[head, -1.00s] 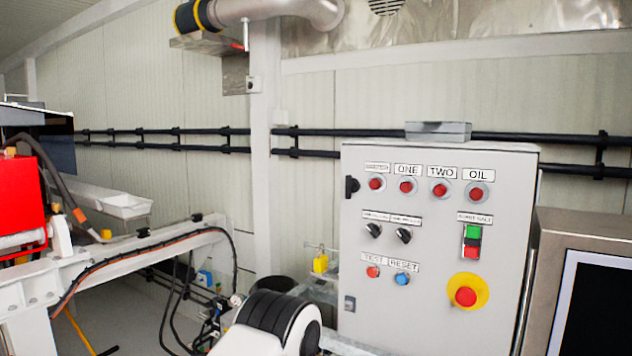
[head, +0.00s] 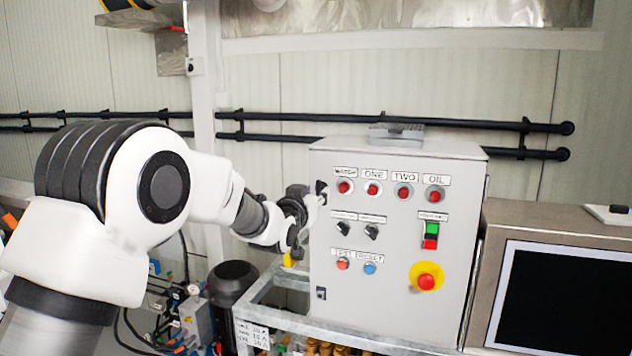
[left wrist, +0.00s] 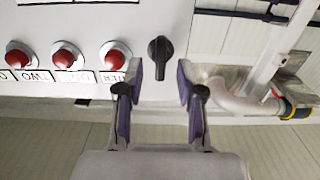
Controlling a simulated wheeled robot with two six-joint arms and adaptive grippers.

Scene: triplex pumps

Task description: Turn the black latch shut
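The black latch (left wrist: 160,60) is on the upper left edge of the grey control cabinet (head: 395,290). In the left wrist view it shows upside down, with its handle standing along the picture's vertical. In the head view the latch (head: 321,187) is small and close to my gripper. My left gripper (left wrist: 160,85) is open, with its two purple-padded fingers spread on either side just short of the latch. Nothing is between the fingertips that touches them. In the head view my left gripper (head: 308,205) reaches the cabinet's left edge. My right gripper is out of view.
Red buttons (head: 373,189) sit in a row right of the latch, with selector knobs and a yellow emergency stop (head: 427,277) below. A screen (head: 560,300) stands at the right. A metal frame (head: 262,305) and a dark motor (head: 232,283) are below my left arm.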

